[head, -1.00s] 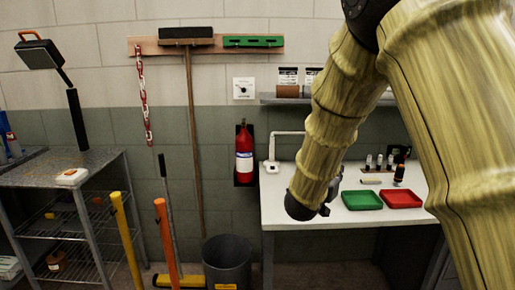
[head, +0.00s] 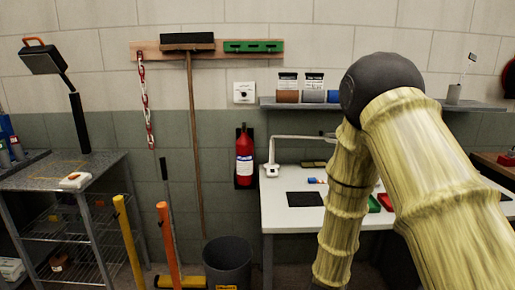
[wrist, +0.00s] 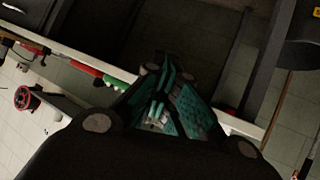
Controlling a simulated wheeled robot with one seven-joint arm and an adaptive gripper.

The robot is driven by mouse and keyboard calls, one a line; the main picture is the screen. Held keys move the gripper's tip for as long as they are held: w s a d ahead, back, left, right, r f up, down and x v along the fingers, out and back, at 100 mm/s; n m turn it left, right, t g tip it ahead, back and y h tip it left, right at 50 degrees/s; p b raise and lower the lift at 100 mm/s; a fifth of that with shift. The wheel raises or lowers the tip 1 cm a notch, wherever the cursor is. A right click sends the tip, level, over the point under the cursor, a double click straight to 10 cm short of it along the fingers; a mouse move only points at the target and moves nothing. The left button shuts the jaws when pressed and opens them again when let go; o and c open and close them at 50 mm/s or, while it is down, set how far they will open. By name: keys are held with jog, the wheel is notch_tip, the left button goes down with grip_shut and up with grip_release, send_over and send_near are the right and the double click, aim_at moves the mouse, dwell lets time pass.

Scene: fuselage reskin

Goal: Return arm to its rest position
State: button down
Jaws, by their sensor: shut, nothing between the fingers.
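My arm, with its yellow bamboo-like links, fills the right of the head view. Its upper link rises to a dark elbow, and the forearm hangs down in front of the white table (head: 280,215). My gripper is below the frame or hidden in the head view. In the wrist view my gripper (wrist: 160,95) shows with teal-patterned fingers close together and nothing between them. A table edge and floor lie behind it there.
A grey bin (head: 228,263) stands left of the table. A red fire extinguisher (head: 244,158) hangs on the wall. A metal shelf unit (head: 95,168) and yellow and orange posts (head: 168,245) stand at the left. A wall shelf (head: 420,104) is behind my elbow.

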jog(key=s+f+n+g+y+p, duration=0.1)
jog(key=s+f+g+y, duration=0.15)
jog(key=s+f, duration=0.7)
jog(key=s+f+n+g+y+p, duration=0.1)
jog(key=s+f+g, duration=0.2)
jog(key=s+f, duration=0.65)
jog(key=s+a+f+g+y, duration=0.1)
jog(key=s+g, duration=0.1)
jog(key=s, duration=1)
jog(key=s+a+f+g+y+p, duration=0.1)
jog(key=s+g, duration=0.2)
jog(key=s, duration=0.9)
jog(key=shift+f+n+p, duration=0.25)
jog(key=shift+n+p, duration=0.05)
